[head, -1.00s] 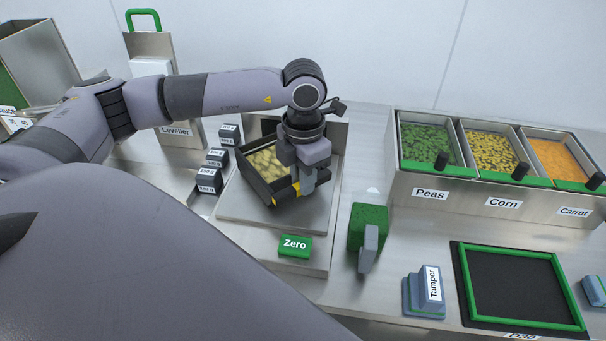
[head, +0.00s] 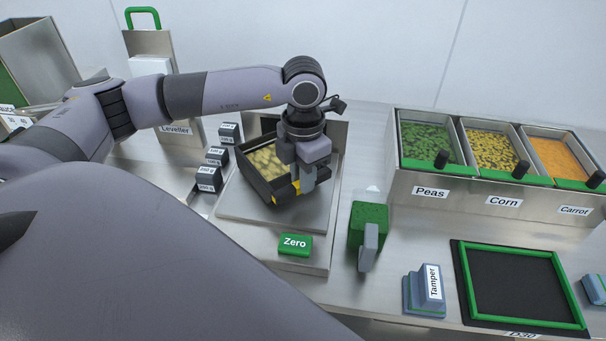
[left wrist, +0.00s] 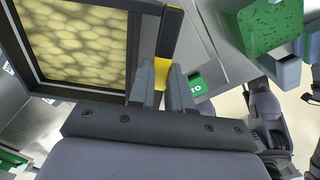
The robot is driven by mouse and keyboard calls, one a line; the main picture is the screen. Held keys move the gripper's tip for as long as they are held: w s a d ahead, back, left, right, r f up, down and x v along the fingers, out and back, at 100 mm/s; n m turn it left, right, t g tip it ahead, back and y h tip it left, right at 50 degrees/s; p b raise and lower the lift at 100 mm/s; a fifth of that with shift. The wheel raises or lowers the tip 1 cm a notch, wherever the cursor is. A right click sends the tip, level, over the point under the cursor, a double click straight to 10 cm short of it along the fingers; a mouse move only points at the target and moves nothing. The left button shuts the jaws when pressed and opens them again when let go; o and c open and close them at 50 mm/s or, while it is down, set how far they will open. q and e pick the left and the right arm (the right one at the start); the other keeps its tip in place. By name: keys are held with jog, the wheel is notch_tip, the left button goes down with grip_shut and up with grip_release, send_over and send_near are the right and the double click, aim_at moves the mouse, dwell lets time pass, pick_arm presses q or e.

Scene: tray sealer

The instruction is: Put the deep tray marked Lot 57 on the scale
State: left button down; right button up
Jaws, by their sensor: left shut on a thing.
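A black deep tray (head: 262,184) with pale yellow contents stands over the scale's steel plate (head: 300,212). Whether it rests fully on the plate I cannot tell. No lot mark on it is readable. My left gripper (head: 298,190) is shut on the tray's right wall, at a yellow patch. In the left wrist view the fingers (left wrist: 163,88) pinch that yellow part of the rim, and the tray (left wrist: 145,7) fills the upper left. The gripper hides part of the tray's right side. My right gripper is not in view.
A green Zero button (head: 295,245) is at the scale's front. Small labelled weights (head: 208,180) stand left of the plate. A green block (head: 368,226), a tamper (head: 424,290) and a green-framed mat (head: 461,285) lie to the right. Peas, Corn and Carrot bins (head: 430,183) stand behind.

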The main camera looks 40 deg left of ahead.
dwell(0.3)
pick_arm(q)
jog(key=c, duration=1)
grip_release()
jog(key=c, duration=0.3)
jog(key=shift+r, duration=0.15)
jog(key=shift+r+p, duration=2.3)
jog(key=shift+r, duration=1.15)
jog(key=shift+f, duration=0.1)
